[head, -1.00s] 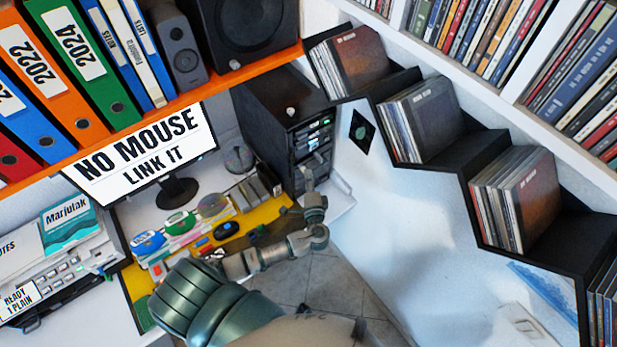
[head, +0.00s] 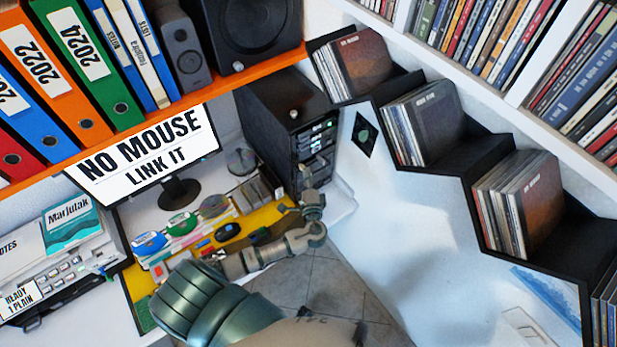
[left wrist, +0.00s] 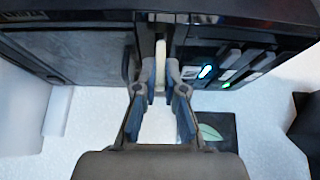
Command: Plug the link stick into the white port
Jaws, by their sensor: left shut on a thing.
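The black computer tower (head: 285,115) stands at the back of the desk, its front panel of slots facing right. My left gripper (head: 308,180) is at the lower part of that front. In the left wrist view, the left gripper (left wrist: 155,85) is shut on a narrow pale stick (left wrist: 160,62), which points at the tower front (left wrist: 75,55). The stick's far end is close to the panel; I cannot tell whether it touches or is inserted. A blue-lit slot (left wrist: 207,72) and a green light are to its right. I cannot make out the white port. My right gripper is not in view.
A monitor (head: 150,155) reading "NO MOUSE LINK IT" stands left of the tower. A mouse (head: 227,231) and small items lie on the yellow desk part. An orange shelf (head: 130,133) with binders hangs above. Stepped disc shelves (head: 480,160) stand at right.

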